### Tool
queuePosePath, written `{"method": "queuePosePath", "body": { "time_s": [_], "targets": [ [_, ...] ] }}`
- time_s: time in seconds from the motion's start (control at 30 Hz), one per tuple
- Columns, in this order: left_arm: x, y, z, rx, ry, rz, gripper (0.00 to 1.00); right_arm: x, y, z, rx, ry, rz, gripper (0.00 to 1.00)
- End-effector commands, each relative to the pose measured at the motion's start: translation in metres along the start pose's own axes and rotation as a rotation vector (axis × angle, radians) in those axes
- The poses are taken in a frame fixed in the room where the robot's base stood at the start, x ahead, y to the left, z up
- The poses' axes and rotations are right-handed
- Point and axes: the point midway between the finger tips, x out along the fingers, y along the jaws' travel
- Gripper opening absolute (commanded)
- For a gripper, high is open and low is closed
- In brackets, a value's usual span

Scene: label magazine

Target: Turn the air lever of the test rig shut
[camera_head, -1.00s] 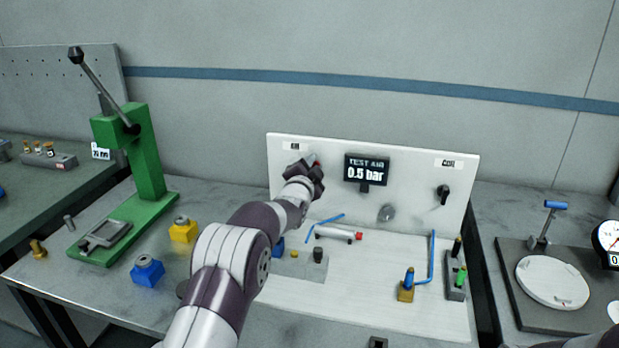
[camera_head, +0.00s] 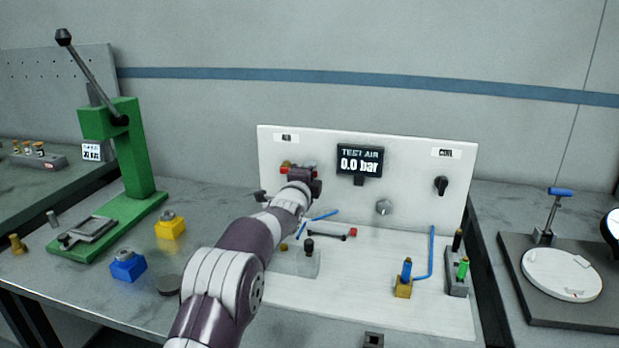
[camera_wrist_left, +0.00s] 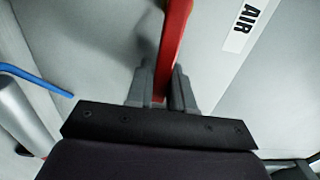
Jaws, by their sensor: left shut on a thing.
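The test rig is a white panel (camera_head: 410,160) with a white base. Its display (camera_head: 360,160) reads TEST AIR 0.0 bar. The red air lever (camera_head: 286,168) is below the AIR label (camera_head: 286,138) on the panel's left side, partly hidden by my left gripper. In the left wrist view the red lever (camera_wrist_left: 175,45) runs between the two grey fingers of my left gripper (camera_wrist_left: 162,88), which are shut on it. The AIR label (camera_wrist_left: 247,20) shows at upper right there. My right gripper is not in view.
A black knob (camera_head: 441,185) is on the panel's right side, with a round grey knob (camera_head: 383,207) nearer the middle. Blue tubes (camera_head: 432,252) and small fittings stand on the base. A green press (camera_head: 135,150) stands at left, with yellow (camera_head: 170,228) and blue (camera_head: 128,268) blocks nearby.

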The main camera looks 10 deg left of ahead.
Motion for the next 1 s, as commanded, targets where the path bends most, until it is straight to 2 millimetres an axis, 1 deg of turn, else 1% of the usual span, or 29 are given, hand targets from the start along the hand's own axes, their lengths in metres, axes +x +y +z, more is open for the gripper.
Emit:
{"method": "queuePosePath", "body": {
  "time_s": [0.03,0.5,0.53,0.57,0.6,0.87,1.0],
  "targets": [
    [0.000,0.006,-0.001,0.006,0.002,0.009,0.00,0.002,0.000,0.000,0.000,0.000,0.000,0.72],
    [0.000,0.008,-0.001,0.019,0.003,0.014,0.00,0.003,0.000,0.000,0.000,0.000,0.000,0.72],
    [0.000,0.008,-0.001,0.019,0.003,0.014,0.32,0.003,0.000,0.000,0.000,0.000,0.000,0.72],
    [0.000,0.008,-0.001,0.019,0.003,0.013,0.41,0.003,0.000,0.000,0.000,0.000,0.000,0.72],
    [0.000,0.007,-0.001,0.019,0.002,0.012,0.43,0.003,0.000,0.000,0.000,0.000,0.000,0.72],
    [-0.001,0.004,-0.001,0.016,0.001,0.006,0.43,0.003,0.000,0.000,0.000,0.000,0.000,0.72],
    [-0.011,0.003,0.000,0.016,0.001,0.004,0.43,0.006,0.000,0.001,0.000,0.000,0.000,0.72]
  ]
}}
